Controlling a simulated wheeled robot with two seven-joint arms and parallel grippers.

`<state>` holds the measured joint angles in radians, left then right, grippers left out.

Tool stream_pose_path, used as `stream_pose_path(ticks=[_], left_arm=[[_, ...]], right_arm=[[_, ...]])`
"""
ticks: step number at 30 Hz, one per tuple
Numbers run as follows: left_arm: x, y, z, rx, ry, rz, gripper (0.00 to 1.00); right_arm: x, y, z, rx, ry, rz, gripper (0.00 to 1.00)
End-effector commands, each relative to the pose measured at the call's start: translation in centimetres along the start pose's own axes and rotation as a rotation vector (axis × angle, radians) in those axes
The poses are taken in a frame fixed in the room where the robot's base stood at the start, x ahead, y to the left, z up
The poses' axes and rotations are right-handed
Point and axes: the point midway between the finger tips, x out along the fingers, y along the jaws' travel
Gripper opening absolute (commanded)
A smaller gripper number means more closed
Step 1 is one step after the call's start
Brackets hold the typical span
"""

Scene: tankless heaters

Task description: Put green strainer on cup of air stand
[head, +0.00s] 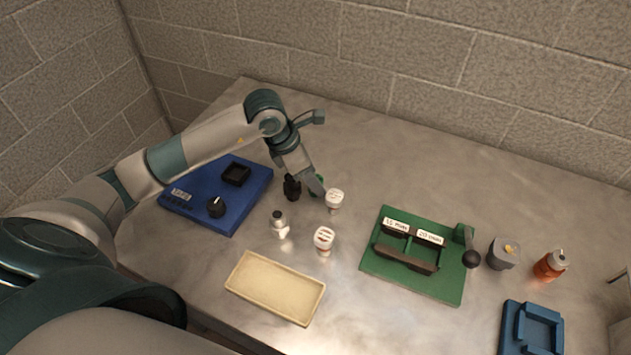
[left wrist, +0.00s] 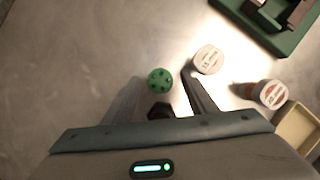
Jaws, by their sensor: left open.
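The green strainer (left wrist: 160,81) is a small round piece with dark holes, standing on the table just ahead of my left gripper in the left wrist view. In the head view only a green sliver of the strainer (head: 320,181) shows, behind my gripper. My left gripper (head: 316,187) points down beside it, open and empty; a long dark finger (left wrist: 197,95) shows right of the strainer. I cannot tell for sure which fixture is the air stand; a blue board (head: 247,197) with a black square cup (head: 236,174) and a knob stands at left. My right gripper is out of view.
White-capped bottles (head: 334,197) (head: 324,238) and a small metal-topped bottle (head: 279,220) stand close by. A black piece (head: 292,188) is beside the gripper. A beige tray (head: 246,275), green fixture (head: 447,287), grey cup (head: 503,252), orange bottle (head: 550,265) and blue holder (head: 511,330) lie right and front. The back is clear.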

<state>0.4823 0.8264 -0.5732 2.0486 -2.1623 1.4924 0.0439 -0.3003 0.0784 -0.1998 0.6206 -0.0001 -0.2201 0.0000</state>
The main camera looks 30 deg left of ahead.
Motion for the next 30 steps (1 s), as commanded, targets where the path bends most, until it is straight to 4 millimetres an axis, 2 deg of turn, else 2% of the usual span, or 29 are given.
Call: stream_pose_path(ticks=[13, 14, 19, 21, 30], left_arm=[[0.08, -0.01, -0.01, 0.001, -0.001, 0.0, 0.52], [0.08, -0.01, -0.01, 0.001, 0.0, 0.0, 0.5], [0.07, -0.01, 0.0, 0.001, -0.001, 0.0, 0.09], [0.05, 0.0, 0.01, 0.001, -0.001, 0.0, 0.03], [-0.12, 0.01, 0.11, 0.001, -0.002, 0.0, 0.03]], right_arm=[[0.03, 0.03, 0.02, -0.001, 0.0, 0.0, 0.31], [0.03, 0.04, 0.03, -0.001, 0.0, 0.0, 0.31], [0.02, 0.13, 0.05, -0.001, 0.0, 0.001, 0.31], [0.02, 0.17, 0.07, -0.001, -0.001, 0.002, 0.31], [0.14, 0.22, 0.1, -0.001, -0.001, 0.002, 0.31]])
